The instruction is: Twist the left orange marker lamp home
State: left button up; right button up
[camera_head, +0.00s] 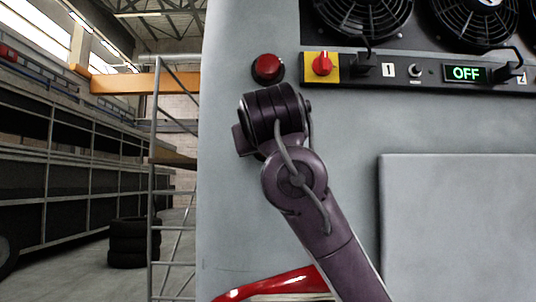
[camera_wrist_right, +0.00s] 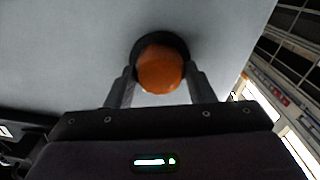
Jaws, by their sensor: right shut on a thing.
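The orange marker lamp (camera_wrist_right: 161,66) is a round orange dome in a dark ring, set against the grey panel in the right wrist view. My right gripper (camera_wrist_right: 159,82) has one finger on each side of the lamp and is shut on it. In the head view my right arm rises from the bottom, and its wrist covers the lamp and the fingers. I cannot tell how far the lamp is seated. My left gripper is in neither view.
A red round lamp (camera_head: 268,67) sits on the grey panel (camera_head: 340,120) just above my wrist. A red-and-yellow rotary switch (camera_head: 322,64), an "OFF" display (camera_head: 466,73) and fans (camera_head: 364,12) are at upper right. A curved red bar (camera_head: 270,285) is below.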

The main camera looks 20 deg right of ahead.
jog(key=shift+m+b, duration=1.6)
jog(key=shift+m, duration=1.3)
jog(key=shift+d, duration=0.1)
jog(key=o, duration=1)
jog(key=shift+w, duration=0.1)
jog(key=shift+c, duration=0.2)
jog(key=b+v, duration=0.4)
jog(key=v, duration=0.3)
jog(key=shift+s, duration=0.4)
